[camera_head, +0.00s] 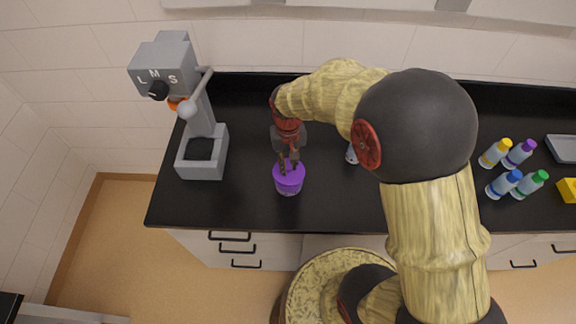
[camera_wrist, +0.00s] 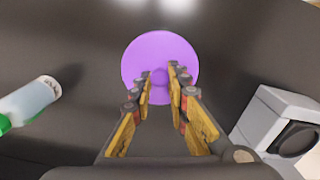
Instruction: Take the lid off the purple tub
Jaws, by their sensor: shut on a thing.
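The purple tub (camera_head: 289,180) stands upright on the black counter, left of the middle. Its round purple lid (camera_wrist: 160,52) shows from above in the wrist view, with a small knob at its centre between my fingers. My gripper (camera_head: 288,164) is over the tub, pointing down. In the wrist view my gripper (camera_wrist: 160,78) is shut on the lid's knob. I cannot tell whether the lid touches the tub's rim, and the tub's body is hidden under the lid in the wrist view.
A grey machine (camera_head: 203,150) marked L M S stands left of the tub. A white bottle (camera_head: 352,155) is to the right, partly behind my arm. Several bottles with coloured caps (camera_head: 503,185), a grey tray (camera_head: 563,148) and a yellow block (camera_head: 568,190) are far right. The counter (camera_head: 240,210) near the tub is clear.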

